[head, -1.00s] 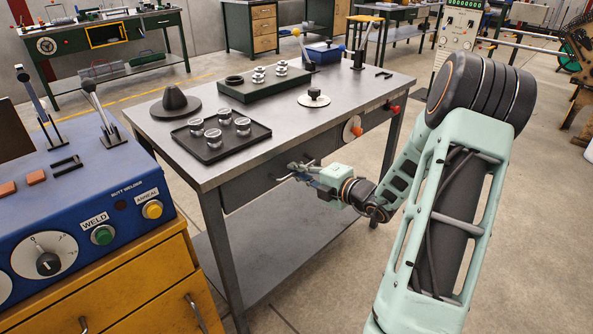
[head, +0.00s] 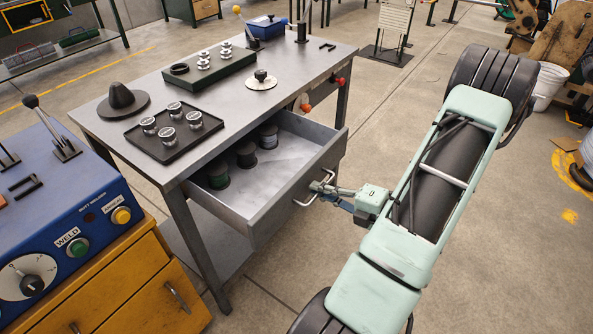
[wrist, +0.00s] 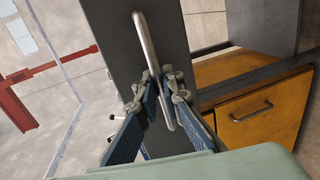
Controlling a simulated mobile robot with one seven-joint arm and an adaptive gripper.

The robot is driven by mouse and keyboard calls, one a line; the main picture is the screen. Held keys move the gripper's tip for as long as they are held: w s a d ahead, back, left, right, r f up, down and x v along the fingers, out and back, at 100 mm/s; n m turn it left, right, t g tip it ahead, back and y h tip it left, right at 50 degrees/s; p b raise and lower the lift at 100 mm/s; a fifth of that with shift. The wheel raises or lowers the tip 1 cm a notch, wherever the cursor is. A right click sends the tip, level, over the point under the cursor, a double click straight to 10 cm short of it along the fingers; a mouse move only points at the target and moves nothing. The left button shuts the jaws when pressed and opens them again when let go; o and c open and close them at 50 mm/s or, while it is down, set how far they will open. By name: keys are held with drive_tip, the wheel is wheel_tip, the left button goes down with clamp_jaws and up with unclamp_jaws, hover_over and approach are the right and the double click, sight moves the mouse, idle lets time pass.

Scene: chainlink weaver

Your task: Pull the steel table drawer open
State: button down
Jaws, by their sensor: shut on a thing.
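The steel table (head: 262,104) stands in the middle of the head view. Its drawer (head: 262,207) is pulled well out, and the inside shows several dark spools (head: 246,154) along the back left. The drawer's bar handle (head: 312,196) is on the front face. My gripper (head: 323,190) is at the handle, with its fingers closed around it. In the wrist view the handle (wrist: 147,45) runs between the two blue-padded fingers of my gripper (wrist: 160,92), against the dark drawer front (wrist: 110,22).
A blue butt welder (head: 75,205) sits on a yellow cabinet (head: 150,290) at the left, near the drawer's left side. On the tabletop are a black tray (head: 172,150), a dark cone (head: 122,98) and a green block (head: 206,78).

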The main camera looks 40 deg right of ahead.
drive_tip(key=f+p+v, duration=0.1)
drive_tip(key=v, duration=0.7)
drive_tip(key=shift+s+d+f, duration=0.2)
drive_tip(key=shift+s+f, duration=0.15)
drive_tip(key=shift+s, duration=0.2)
drive_tip(key=c, duration=2.1)
unclamp_jaws()
drive_tip(key=v, duration=1.2)
